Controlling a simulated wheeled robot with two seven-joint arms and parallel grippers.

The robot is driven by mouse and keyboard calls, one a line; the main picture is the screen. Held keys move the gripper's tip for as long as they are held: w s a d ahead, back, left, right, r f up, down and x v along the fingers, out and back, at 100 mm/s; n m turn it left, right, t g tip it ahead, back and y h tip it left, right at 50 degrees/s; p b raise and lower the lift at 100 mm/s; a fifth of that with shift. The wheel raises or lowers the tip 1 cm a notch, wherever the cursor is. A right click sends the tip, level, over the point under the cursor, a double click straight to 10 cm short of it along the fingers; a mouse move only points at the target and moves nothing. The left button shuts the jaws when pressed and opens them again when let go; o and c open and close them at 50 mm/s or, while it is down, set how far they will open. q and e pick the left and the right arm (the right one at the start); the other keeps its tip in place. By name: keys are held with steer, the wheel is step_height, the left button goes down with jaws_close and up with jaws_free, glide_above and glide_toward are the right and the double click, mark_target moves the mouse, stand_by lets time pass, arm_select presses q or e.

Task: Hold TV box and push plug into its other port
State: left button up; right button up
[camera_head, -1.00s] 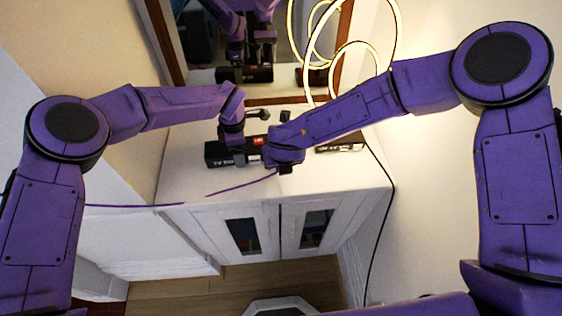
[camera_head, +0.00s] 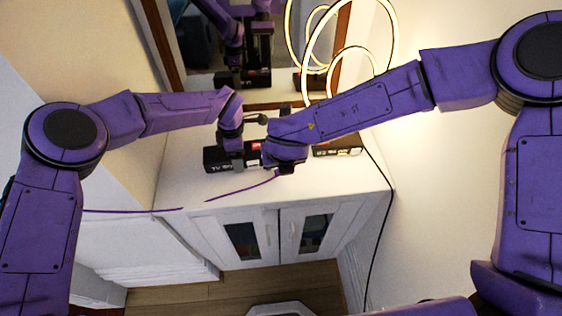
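The TV box (camera_head: 214,158) is a black box with white lettering and a small red patch, on the white cabinet top. My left gripper (camera_head: 236,160) comes down over the box and appears to grip it, though its fingertips are partly hidden by the box and the wrist. My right gripper (camera_head: 279,168) is at the right end of the box. A purple cable (camera_head: 243,188) runs from my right gripper leftward across the cabinet top. The plug and the ports are hidden by my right gripper, so I cannot tell whether the plug touches the box.
A second dark box (camera_head: 345,148) lies to the right on the white cabinet (camera_head: 190,192). A looped glowing lamp (camera_head: 306,60) stands behind it before a wood-framed mirror (camera_head: 255,84). A black cord (camera_head: 391,215) hangs at the cabinet's right side.

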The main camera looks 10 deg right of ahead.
arm_select(q)
steer(key=o, duration=1.4)
steer(key=shift+c, duration=0.2)
step_height(320, 180, up, 12)
